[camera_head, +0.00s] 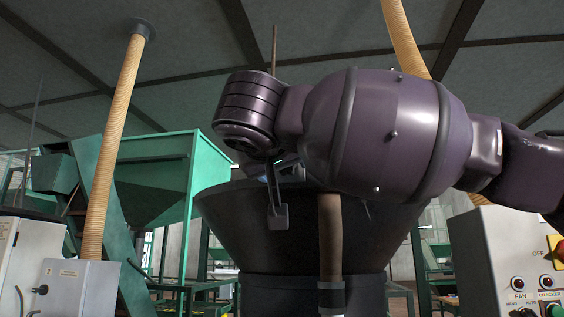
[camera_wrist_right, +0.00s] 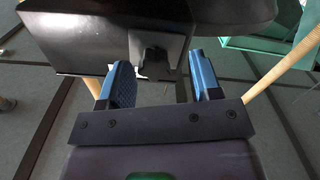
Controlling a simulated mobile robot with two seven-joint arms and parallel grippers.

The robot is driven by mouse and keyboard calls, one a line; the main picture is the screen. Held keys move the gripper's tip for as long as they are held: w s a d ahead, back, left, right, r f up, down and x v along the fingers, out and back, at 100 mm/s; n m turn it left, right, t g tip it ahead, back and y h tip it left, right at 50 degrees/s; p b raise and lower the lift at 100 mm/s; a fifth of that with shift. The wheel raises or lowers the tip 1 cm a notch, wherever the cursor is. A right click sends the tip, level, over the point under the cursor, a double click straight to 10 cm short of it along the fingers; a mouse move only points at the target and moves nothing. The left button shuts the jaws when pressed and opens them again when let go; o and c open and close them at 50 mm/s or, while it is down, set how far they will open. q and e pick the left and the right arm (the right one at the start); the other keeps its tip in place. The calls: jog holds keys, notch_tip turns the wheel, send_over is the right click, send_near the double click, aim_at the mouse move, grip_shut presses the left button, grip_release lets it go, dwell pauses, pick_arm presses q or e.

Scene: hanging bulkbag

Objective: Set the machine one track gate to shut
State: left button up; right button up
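My right arm comes in from the right in the head view and covers much of the dark round hopper (camera_head: 235,215). Its gripper (camera_head: 283,166) is small and mostly hidden there, in front of the hopper rim. A grey bar with a square end plate (camera_head: 278,217) hangs just below it. In the right wrist view the gripper (camera_wrist_right: 160,62) has its two blue-padded fingers apart. A dark tab (camera_wrist_right: 155,50) on a dark box-like part (camera_wrist_right: 90,52) lies at or just beyond the fingertips, between them. I cannot tell whether they touch it. I cannot tell for sure which part is the track gate.
A green hopper (camera_head: 155,190) stands at the left. Tan ribbed pipes (camera_head: 118,125) rise to the ceiling. Grey control boxes stand at left (camera_head: 75,287) and right (camera_head: 490,250), the right one with knobs and buttons. A brown post (camera_head: 330,235) stands before the dark hopper.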

jog(key=shift+s, duration=0.1)
pick_arm(q)
jog(key=shift+s+f+b, duration=0.2)
jog(key=shift+f+b, duration=0.25)
jog(key=shift+f, duration=0.05)
pick_arm(e)
jog(key=s+a, duration=0.1)
jog(key=s, duration=0.9)
jog(key=shift+s, duration=0.3)
pick_arm(q)
jog(key=shift+w+r, duration=0.1)
jog(key=shift+w, duration=0.15)
